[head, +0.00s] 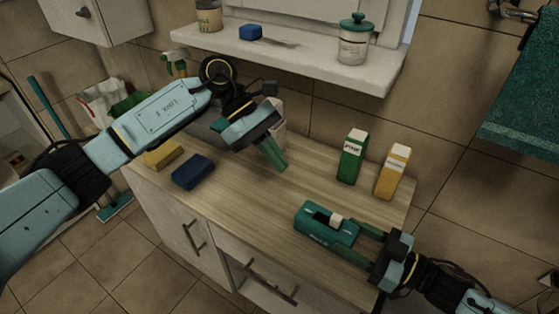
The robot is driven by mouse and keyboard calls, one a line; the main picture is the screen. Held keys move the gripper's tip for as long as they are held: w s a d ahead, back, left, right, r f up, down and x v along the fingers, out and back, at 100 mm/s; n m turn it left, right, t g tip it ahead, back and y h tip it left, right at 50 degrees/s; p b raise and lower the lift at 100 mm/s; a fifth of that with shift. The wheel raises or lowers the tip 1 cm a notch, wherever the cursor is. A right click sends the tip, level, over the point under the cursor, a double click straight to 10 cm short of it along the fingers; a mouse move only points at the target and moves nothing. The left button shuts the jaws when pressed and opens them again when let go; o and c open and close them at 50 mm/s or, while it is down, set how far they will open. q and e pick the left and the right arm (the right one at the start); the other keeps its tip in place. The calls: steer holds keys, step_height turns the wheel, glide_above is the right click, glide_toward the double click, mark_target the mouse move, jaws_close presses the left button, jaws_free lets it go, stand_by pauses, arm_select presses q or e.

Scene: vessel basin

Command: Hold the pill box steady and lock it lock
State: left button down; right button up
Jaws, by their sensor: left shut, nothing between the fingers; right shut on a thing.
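The pill box is a teal-green box (312,228) lying on the wooden counter near its front right. A small white piece, perhaps the lock (336,219), sits on its top. My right gripper (355,243) reaches in from the right and is shut on the pill box, one finger along each long side. My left gripper (273,155) is shut and empty. It hangs over the counter, behind and to the left of the box and apart from it. The box's far right end is partly hidden between the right gripper's fingers.
On the wooden counter (240,196) are a blue block (193,171), a yellow block (163,154), a green carton (352,157) and a yellow carton (392,172). A white shelf (290,52) with a jar (355,42) overhangs the back. The counter's middle is clear.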

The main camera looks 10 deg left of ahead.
steer(key=o, duration=1.1)
steer(key=shift+d, duration=0.1)
